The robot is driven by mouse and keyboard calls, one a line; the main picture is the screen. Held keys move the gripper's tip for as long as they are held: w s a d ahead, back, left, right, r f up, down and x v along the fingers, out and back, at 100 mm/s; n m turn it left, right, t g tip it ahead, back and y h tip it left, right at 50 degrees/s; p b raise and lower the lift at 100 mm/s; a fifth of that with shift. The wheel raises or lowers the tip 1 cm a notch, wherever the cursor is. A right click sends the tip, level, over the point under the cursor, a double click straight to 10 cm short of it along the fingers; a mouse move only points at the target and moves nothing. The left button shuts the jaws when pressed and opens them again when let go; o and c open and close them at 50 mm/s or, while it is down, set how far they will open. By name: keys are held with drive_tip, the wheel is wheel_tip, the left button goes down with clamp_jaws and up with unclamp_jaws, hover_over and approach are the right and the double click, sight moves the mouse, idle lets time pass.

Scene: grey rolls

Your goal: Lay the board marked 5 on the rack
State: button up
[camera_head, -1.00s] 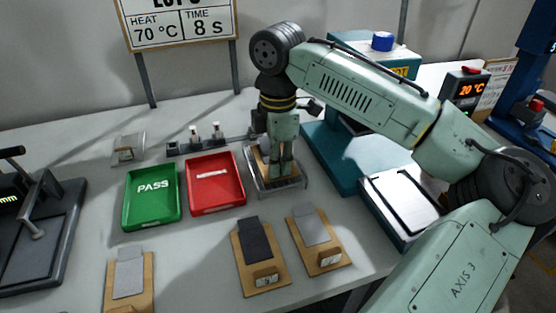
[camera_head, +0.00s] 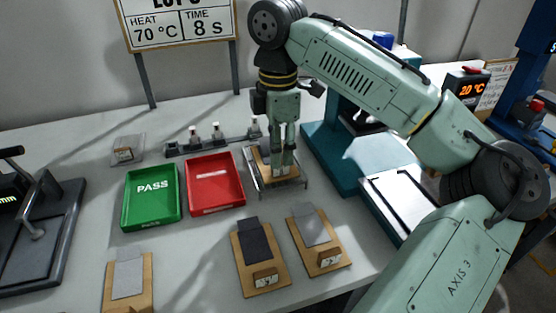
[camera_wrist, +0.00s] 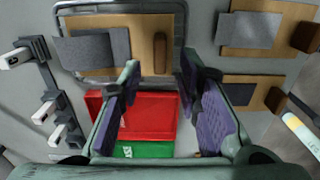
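A wooden board with a grey sheet (camera_wrist: 92,48) and a raised block (camera_wrist: 160,52) lies on the wire rack (camera_wrist: 183,20) in the wrist view. In the head view this board (camera_head: 262,160) is partly hidden by my gripper on the rack (camera_head: 304,183). Its number is not readable. My gripper (camera_head: 284,172) points down over the board. In the wrist view the purple-padded fingers of my gripper (camera_wrist: 160,70) are spread, with nothing held between them; the block lies beyond the fingertips.
A red tray (camera_head: 215,183) and a green PASS tray (camera_head: 151,196) stand left of the rack. Other boards lie in front: one with a dark sheet (camera_head: 258,257), one with grey (camera_head: 317,240), one at left (camera_head: 129,284). A teal machine (camera_head: 335,160) stands close right.

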wheel_tip(320, 180, up, 8)
drive_tip(key=shift+r, duration=0.1)
idle(0.4)
